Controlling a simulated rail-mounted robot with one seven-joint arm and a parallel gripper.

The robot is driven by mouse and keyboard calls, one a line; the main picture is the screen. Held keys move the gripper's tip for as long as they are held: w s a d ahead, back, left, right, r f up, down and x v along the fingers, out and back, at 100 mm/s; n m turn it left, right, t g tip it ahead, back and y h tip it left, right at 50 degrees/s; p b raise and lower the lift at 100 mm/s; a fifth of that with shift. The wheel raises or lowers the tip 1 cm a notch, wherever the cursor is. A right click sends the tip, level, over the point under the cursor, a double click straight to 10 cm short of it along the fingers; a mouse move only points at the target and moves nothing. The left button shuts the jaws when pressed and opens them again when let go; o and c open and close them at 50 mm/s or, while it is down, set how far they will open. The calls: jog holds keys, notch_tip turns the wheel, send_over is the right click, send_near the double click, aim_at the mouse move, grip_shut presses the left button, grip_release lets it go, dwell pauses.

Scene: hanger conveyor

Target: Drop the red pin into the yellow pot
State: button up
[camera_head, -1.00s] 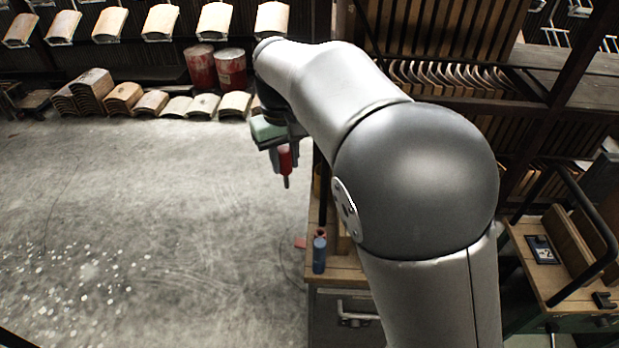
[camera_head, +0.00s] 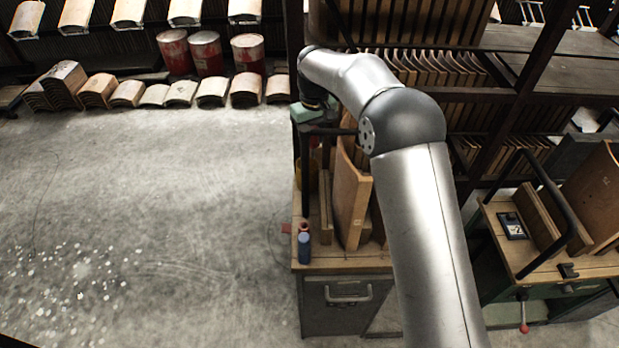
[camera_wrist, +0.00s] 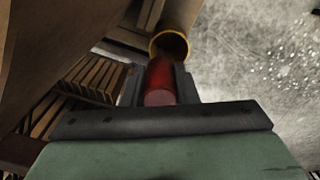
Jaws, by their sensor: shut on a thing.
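My gripper (camera_wrist: 160,85) is shut on the red pin (camera_wrist: 160,80), which shows between the dark fingers in the wrist view. The yellow pot (camera_wrist: 176,34) lies just beyond the pin's far end in the wrist view, its round rim and dark inside showing. The far end of the pin overlaps the pot's rim in the picture; I cannot tell its height above it. In the head view, a sliver of the yellow pot (camera_head: 298,174) shows behind a dark post at the workbench's left side, and my gripper is mostly hidden there.
The wooden workbench (camera_head: 330,258) carries upright wooden boards (camera_head: 350,200) close to the right of the pot. A blue bottle (camera_head: 304,247) stands at its front left. Red drums (camera_head: 248,54) and curved wooden pieces (camera_head: 97,90) are at the back. Open floor lies to the left.

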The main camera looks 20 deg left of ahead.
aim_at(314, 146)
notch_tip(314, 146, down, 4)
jog(key=shift+f+b, duration=0.1)
jog(key=shift+b, duration=1.05)
jog(key=o, duration=1)
notch_tip(314, 146, up, 18)
jog(key=shift+f, duration=0.2)
jog(key=shift+a, duration=0.1)
